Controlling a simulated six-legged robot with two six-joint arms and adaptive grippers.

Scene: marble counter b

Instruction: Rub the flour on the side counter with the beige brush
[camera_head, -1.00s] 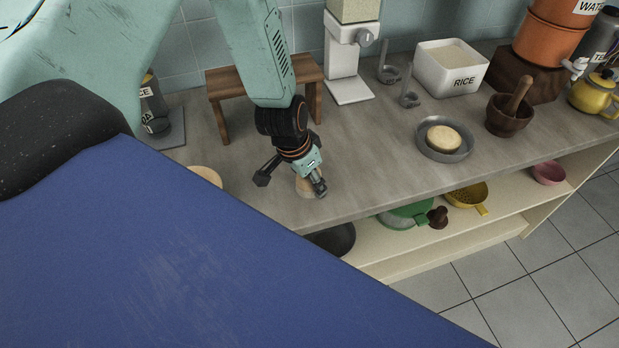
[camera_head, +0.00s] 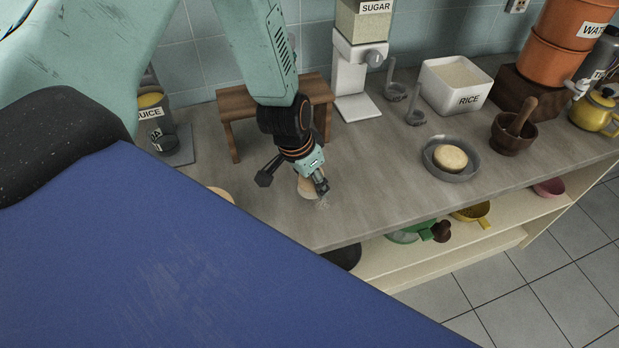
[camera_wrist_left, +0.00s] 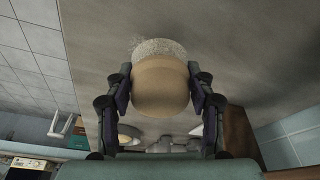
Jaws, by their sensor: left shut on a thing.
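My left gripper (camera_head: 312,188) is low over the front part of the counter, its fingers closed around the beige brush (camera_head: 307,187). The brush also shows in the left wrist view (camera_wrist_left: 160,88) as a rounded beige body between the two fingers. The flour (camera_head: 323,203) is a small whitish speckled patch on the grey counter, right beside the gripper tips. In the left wrist view the flour (camera_wrist_left: 158,46) shows just beyond the brush, with loose specks at its left. Whether the brush touches the counter is hard to tell. My right gripper is in neither view.
A wooden stool (camera_head: 275,95) and the sugar dispenser (camera_head: 355,105) stand behind the gripper. A grey dish (camera_head: 465,172) with a round beige item, a mortar (camera_head: 510,137) and a rice box (camera_head: 455,88) stand to the right. The counter between is clear.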

